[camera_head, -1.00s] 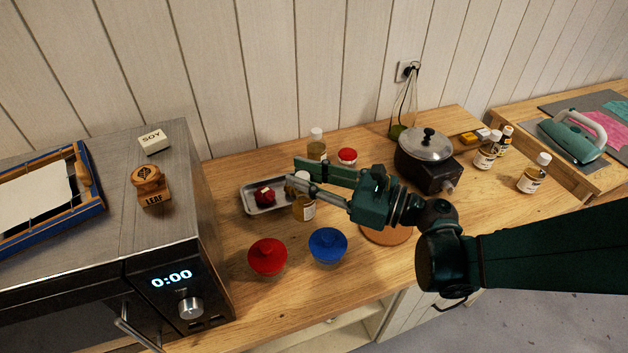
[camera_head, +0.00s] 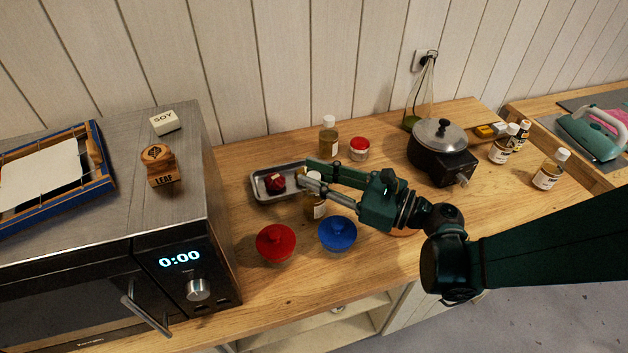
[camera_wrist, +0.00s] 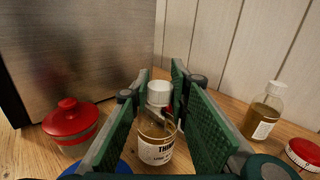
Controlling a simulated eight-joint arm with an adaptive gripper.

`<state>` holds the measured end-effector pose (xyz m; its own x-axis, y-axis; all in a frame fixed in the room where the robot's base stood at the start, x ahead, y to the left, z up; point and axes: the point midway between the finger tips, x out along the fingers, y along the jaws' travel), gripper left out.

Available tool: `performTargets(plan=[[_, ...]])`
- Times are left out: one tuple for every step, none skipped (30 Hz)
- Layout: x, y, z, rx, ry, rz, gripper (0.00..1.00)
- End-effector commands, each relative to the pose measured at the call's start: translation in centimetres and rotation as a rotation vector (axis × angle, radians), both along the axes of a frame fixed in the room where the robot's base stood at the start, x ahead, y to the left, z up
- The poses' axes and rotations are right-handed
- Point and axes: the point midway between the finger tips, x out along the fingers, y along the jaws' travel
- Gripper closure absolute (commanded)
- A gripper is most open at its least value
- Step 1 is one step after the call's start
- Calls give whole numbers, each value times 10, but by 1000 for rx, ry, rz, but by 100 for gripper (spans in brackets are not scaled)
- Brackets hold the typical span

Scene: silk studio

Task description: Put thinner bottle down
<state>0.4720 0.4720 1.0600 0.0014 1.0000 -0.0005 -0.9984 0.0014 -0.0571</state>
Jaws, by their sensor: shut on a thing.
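The thinner bottle (camera_wrist: 155,142) is an amber bottle with a white cap and a white label reading "THIN". My gripper (camera_head: 312,182) is shut on it at the cap and neck; in the wrist view the green fingers (camera_wrist: 160,95) stand on either side of the cap. In the head view the bottle (camera_head: 316,208) is upright beneath the fingertips, partly covered by them. It is at or just above the wooden counter (camera_head: 285,290), behind the blue-lidded bowl; I cannot tell whether its base touches the wood.
A metal tray (camera_head: 262,194) with a dark red item is left of the bottle. Red (camera_head: 276,243) and blue (camera_head: 337,234) lidded bowls stand in front. A black pot (camera_head: 440,155) is at right.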

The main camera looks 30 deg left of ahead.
Motion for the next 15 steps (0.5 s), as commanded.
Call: performTargets(plan=[[0,0,-5,0,0,0,100],[0,0,-7,0,0,0,100],[0,0,-8,0,0,0,100],[0,0,-9,0,0,0,100],[0,0,-9,0,0,0,100],[0,0,-10,0,0,0,100],[0,0,-10,0,0,0,100],[0,0,-10,0,0,0,100],[0,0,-9,0,0,0,100],[0,0,-9,0,0,0,100],[0,0,-9,0,0,0,100],[0,0,-9,0,0,0,100],[0,0,-9,0,0,0,100],[0,0,-9,0,0,0,100],[0,0,-10,0,0,0,100]])
